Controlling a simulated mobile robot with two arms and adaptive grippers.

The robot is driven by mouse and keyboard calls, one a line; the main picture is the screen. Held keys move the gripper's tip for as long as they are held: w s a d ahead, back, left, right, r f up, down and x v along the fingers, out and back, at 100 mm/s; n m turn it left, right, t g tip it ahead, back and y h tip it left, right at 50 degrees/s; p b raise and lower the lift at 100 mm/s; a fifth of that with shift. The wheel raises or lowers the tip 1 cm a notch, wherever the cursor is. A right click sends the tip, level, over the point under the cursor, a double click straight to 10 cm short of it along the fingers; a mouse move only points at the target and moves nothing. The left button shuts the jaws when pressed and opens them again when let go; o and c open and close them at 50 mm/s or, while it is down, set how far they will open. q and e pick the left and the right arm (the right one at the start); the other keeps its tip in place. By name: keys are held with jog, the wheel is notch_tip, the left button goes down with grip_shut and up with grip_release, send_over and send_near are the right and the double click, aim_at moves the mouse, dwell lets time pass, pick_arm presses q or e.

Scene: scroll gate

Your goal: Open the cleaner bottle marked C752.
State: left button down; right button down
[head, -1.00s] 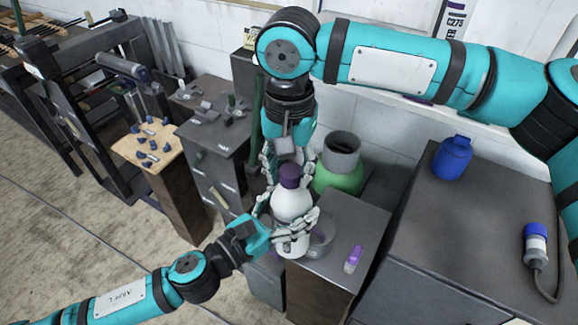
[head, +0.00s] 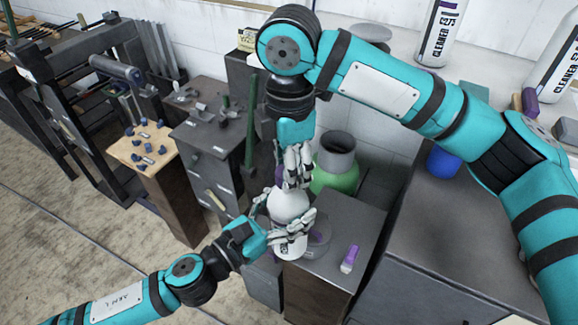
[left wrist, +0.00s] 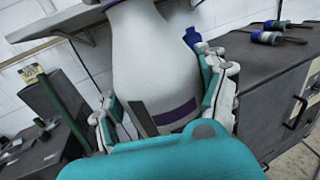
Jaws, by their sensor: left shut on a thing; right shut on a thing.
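A white bottle (head: 289,204) stands upright above the low cabinet in the head view; its number is not readable. My left gripper (head: 281,226) is shut around its lower body. In the left wrist view the white body (left wrist: 160,60) with a purple band (left wrist: 175,113) is between the fingers of the left gripper (left wrist: 162,100). My right gripper (head: 293,168) comes from above and is shut on the bottle's purple cap (head: 279,176), mostly hidden by the fingers.
Two other white cleaner bottles (head: 440,32) (head: 556,58) stand on the shelf at the upper right, one apparently marked C275. A green container (head: 338,172) is behind the held bottle. A purple and white object (head: 349,258) lies on the cabinet top (head: 325,275).

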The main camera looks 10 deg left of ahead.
jog(key=n, duration=0.4)
jog(key=shift+w+n, duration=0.3)
jog(key=n, duration=0.4)
jog(key=shift+w, duration=0.1)
jog(key=shift+a, duration=0.1)
jog(key=shift+r, duration=0.2)
jog(key=shift+r, duration=0.95)
jog(key=shift+r, duration=0.1)
